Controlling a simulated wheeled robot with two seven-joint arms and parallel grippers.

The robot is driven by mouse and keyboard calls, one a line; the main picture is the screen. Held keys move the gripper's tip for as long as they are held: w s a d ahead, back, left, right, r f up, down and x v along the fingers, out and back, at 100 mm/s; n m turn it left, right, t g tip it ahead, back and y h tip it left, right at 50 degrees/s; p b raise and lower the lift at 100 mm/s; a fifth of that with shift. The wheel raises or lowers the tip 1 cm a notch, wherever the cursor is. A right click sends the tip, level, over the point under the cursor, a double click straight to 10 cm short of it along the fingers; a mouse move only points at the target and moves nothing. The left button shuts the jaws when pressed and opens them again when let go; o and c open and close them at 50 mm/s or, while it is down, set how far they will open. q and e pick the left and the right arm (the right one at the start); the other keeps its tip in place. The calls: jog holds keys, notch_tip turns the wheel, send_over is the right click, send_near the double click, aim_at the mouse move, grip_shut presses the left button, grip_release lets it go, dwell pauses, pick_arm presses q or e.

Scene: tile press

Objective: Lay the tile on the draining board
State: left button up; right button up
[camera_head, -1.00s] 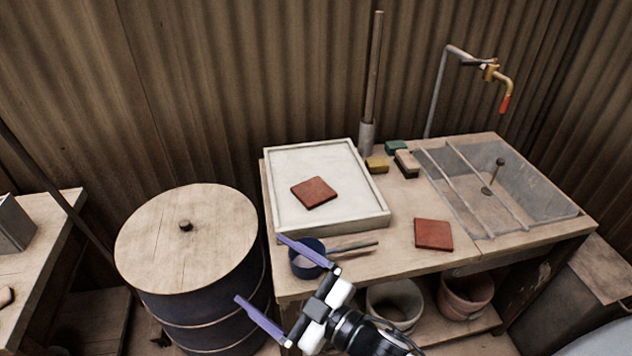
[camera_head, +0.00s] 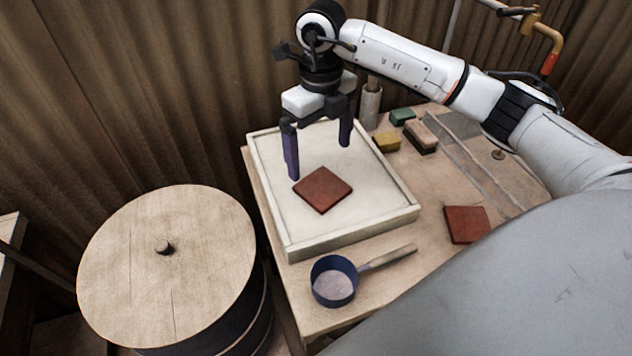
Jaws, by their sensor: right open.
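A square red-brown tile (camera_head: 323,189) lies flat in a shallow white rimmed tray (camera_head: 408,213) on the wooden bench. A second similar tile (camera_head: 466,224) lies on the bare bench top to the right of the tray. My right gripper (camera_head: 319,162) is open and empty, its two dark fingers pointing down over the tray. In the picture the fingertips are just above the tile's back edge. I cannot tell their exact height. My left gripper is not in view. My right arm and body cover much of the bench's right side.
A blue pan (camera_head: 334,285) with a wooden handle sits at the bench's front. Yellow (camera_head: 387,142) and green (camera_head: 402,117) blocks and a brush-like block (camera_head: 421,138) stand behind the tray. A lidded drum (camera_head: 170,270) stands left. A brass tap (camera_head: 543,40) is at the back right.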

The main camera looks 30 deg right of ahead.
aim_at(322, 187)
notch_tip(322, 187, down, 4)
jog(key=shift+s+r, duration=0.15)
jog(key=shift+r, duration=0.05)
jog(key=shift+d+f+p, duration=0.15)
jog(key=shift+f+p, duration=0.15)
jog(key=shift+f, duration=1.1)
jog(key=shift+d+f+p, duration=0.1)
jog(key=shift+f+p, duration=0.15)
jog(key=shift+f, duration=1.1)
jog(key=shift+c, duration=0.4)
jog(key=shift+r, duration=0.1)
jog(key=c, duration=1.4)
